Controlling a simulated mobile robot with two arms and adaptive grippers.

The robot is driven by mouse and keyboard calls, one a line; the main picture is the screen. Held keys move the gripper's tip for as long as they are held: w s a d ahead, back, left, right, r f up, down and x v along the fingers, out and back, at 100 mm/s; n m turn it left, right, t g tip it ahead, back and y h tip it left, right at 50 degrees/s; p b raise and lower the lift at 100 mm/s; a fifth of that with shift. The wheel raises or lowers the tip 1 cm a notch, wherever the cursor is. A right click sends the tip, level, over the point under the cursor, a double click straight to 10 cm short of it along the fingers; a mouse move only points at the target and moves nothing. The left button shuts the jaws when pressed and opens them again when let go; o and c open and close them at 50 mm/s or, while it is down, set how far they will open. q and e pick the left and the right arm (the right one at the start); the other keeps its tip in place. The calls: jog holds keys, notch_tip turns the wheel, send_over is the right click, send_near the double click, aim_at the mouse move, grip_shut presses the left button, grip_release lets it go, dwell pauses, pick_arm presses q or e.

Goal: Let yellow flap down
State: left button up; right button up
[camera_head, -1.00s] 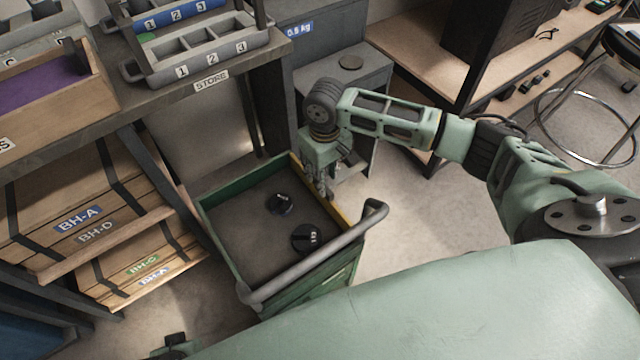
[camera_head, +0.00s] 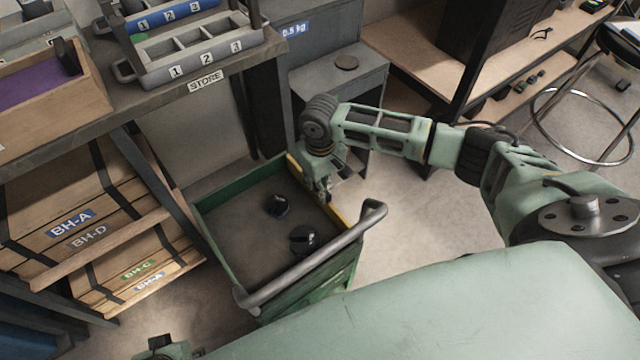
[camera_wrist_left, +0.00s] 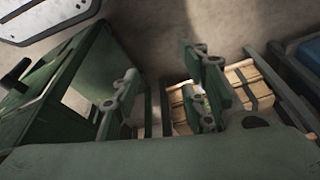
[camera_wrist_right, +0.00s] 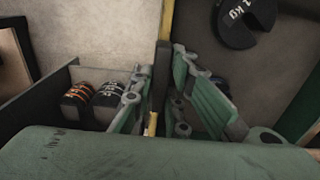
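The yellow flap (camera_head: 340,213) forms the right side wall of the green cart (camera_head: 226,262) and stands upright. My right gripper (camera_head: 324,192) is over its top edge. In the right wrist view the flap's yellow rim (camera_wrist_right: 167,20) runs between the two fingers (camera_wrist_right: 158,75). The fingers are partly closed, one on each side of the rim. Whether both pads touch is unclear. A dark strip covers part of the rim between them. My left gripper (camera_wrist_left: 165,65) is open and empty, low beside the cart; only a bit of it shows in the head view (camera_head: 163,347).
Two dark round weights (camera_head: 277,205) (camera_head: 303,239) lie on the cart floor. A grey handle bar (camera_head: 310,262) crosses the cart's near side. A bench with trays and wooden crates (camera_head: 110,225) stands left. Floor right of the flap (camera_head: 420,225) is clear.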

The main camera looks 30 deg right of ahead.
grip_shut()
